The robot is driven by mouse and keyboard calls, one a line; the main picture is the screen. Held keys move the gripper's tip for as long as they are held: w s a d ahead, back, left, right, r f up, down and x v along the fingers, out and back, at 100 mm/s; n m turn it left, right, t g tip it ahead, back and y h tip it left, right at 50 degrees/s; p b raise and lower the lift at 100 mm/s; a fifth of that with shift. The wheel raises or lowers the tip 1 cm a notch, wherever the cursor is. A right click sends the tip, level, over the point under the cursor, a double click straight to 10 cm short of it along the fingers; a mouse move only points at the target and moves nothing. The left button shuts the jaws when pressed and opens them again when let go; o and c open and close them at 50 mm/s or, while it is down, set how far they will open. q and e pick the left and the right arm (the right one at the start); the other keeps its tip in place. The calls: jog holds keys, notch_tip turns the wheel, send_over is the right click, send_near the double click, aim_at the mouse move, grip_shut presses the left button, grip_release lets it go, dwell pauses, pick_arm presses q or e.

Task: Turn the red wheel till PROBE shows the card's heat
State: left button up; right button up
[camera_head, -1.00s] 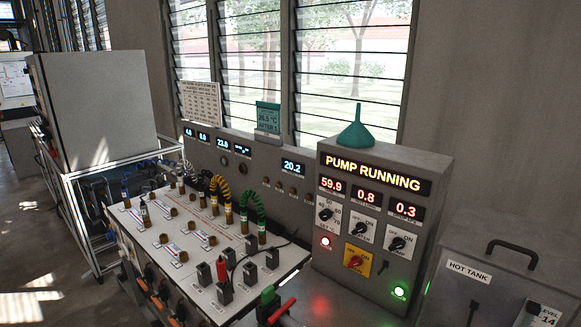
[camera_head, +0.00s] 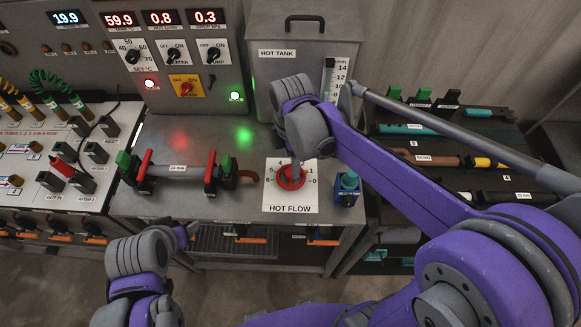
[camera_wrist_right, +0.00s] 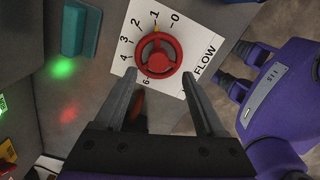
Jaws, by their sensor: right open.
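The red wheel (camera_head: 291,177) sits on a white HOT FLOW plate (camera_head: 291,207) on the grey bench. In the wrist view the wheel (camera_wrist_right: 158,55) has a yellow mark near the 1. My right gripper (camera_wrist_right: 158,77) is open, its fingertips apart on either side of the wheel's near edge; I cannot tell whether they touch it. In the head view the right gripper (camera_head: 309,153) is above the wheel. My left gripper (camera_head: 187,234) is in front of the bench, its jaws unclear. A display (camera_head: 66,18) at upper left reads 19.9; its label is unreadable. The card is out of view.
A pump box (camera_head: 178,75) with knobs and the HOT TANK (camera_head: 292,45) stand behind the wheel. A blue-green fitting (camera_head: 348,188) is close right of the plate. A pipe with red-handled valves (camera_head: 184,171) lies left. Racked pipes (camera_head: 432,160) are at right.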

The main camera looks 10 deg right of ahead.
notch_tip(320, 180, up, 2)
jog(key=shift+w+n, duration=0.1)
jog(key=shift+n, duration=1.1)
jog(key=shift+w+r+n+p, duration=0.15)
jog(key=shift+r+n+p, duration=0.2)
jog(key=shift+n, duration=0.35)
jog(key=shift+w+n, duration=0.1)
jog(key=shift+n, duration=0.6)
jog(key=shift+f, duration=0.25)
jog(key=f+b, duration=0.1)
jog(key=f, duration=0.4)
jog(key=f+b, duration=0.1)
jog(key=f, duration=0.2)
jog(key=shift+s+b, duration=0.35)
jog(key=shift+s, duration=0.05)
pick_arm(q)
jog(key=shift+s+f, duration=0.25)
jog(key=shift+f, duration=0.25)
jog(key=shift+s+f, duration=0.25)
jog(key=shift+f, duration=0.2)
pick_arm(e)
jog(key=shift+r, duration=0.1)
